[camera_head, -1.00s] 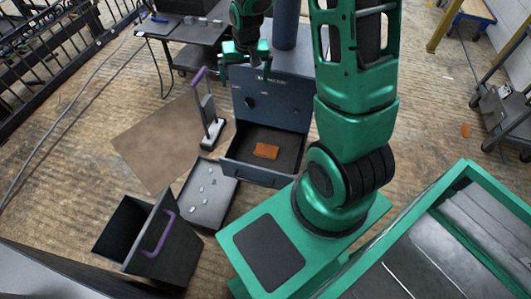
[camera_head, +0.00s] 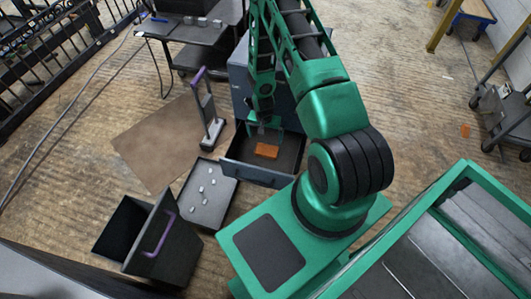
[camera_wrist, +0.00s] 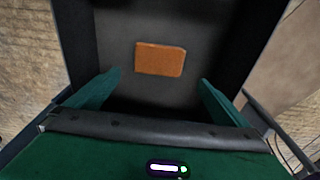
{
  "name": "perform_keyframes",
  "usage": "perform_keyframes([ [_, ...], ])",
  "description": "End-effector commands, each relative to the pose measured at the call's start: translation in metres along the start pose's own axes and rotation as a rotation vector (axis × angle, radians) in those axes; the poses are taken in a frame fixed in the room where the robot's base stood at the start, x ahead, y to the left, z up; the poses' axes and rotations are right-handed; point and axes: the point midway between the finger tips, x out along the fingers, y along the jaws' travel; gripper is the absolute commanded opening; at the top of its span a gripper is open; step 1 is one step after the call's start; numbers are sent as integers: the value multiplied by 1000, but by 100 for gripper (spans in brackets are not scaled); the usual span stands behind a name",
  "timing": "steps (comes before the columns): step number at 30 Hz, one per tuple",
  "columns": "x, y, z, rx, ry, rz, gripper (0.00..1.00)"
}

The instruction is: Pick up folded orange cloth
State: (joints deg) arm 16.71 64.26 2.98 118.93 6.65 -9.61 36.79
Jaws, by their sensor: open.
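The folded orange cloth (camera_head: 266,150) lies flat in an open dark drawer (camera_head: 245,173) of a blue-grey cabinet. In the wrist view the cloth (camera_wrist: 160,59) is a small orange rectangle on the drawer floor, beyond the fingertips and roughly midway between them. My gripper (camera_head: 264,130) is over the drawer, just behind the cloth in the head view. In the wrist view my gripper (camera_wrist: 161,79) has its two green fingers wide apart with nothing between them. I cannot tell the exact height of the fingertips above the cloth.
A tray (camera_head: 208,190) with several small pale pieces lies on the floor to the left. A purple-handled stand (camera_head: 208,115), a dark bin with a purple handle (camera_head: 150,240) and a brown mat (camera_head: 160,145) are nearby.

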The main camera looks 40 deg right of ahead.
Motion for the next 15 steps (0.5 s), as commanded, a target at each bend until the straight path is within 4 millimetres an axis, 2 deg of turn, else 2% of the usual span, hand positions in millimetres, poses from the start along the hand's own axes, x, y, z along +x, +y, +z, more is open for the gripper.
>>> perform_keyframes([
  [15,59,3,3,8,-3,3,100],
])
